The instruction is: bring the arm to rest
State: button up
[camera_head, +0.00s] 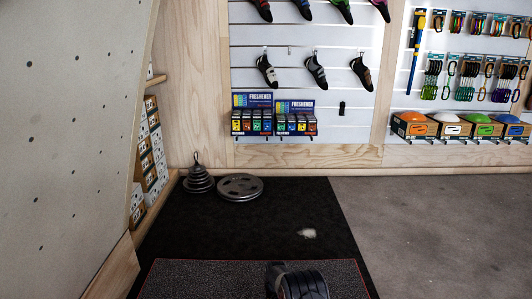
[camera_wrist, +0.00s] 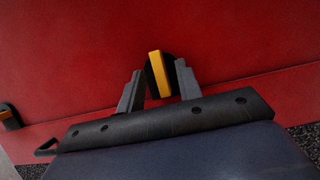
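My gripper (camera_wrist: 158,85) shows in the wrist view with its two dark fingers apart. It points at a red surface (camera_wrist: 70,50). A black piece with a yellow strip (camera_wrist: 157,75) shows between and just beyond the fingertips. Neither finger seems closed on it, but I cannot tell how far off it is. In the head view my gripper cannot be made out. A dark rounded shape (camera_head: 297,281) stands at the bottom edge there, and I cannot tell for sure what it is.
A dark mat with a red edge (camera_head: 200,277) lies at the bottom of the head view. Weight plates (camera_head: 240,187) and a stacked weight (camera_head: 198,181) lie on black flooring beyond it. A climbing wall (camera_head: 70,120) rises at left. Grey floor (camera_head: 430,230) at right is clear.

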jog(key=p+v, duration=0.3)
jog(key=v, duration=0.8)
jog(key=b+x, duration=0.3)
jog(key=x, duration=0.8)
jog(key=shift+s+f, duration=0.15)
jog(key=shift+f, duration=0.2)
jog(key=shift+d+r+m, duration=0.1)
jog(key=shift+r+m, duration=0.15)
jog(key=shift+m, duration=0.45)
jog(key=m+y, duration=0.1)
jog(key=m, duration=0.2)
jog(key=shift+y, duration=0.4)
jog(key=m+t+y, duration=0.1)
jog(key=m, duration=0.3)
jog(key=shift+d, duration=0.1)
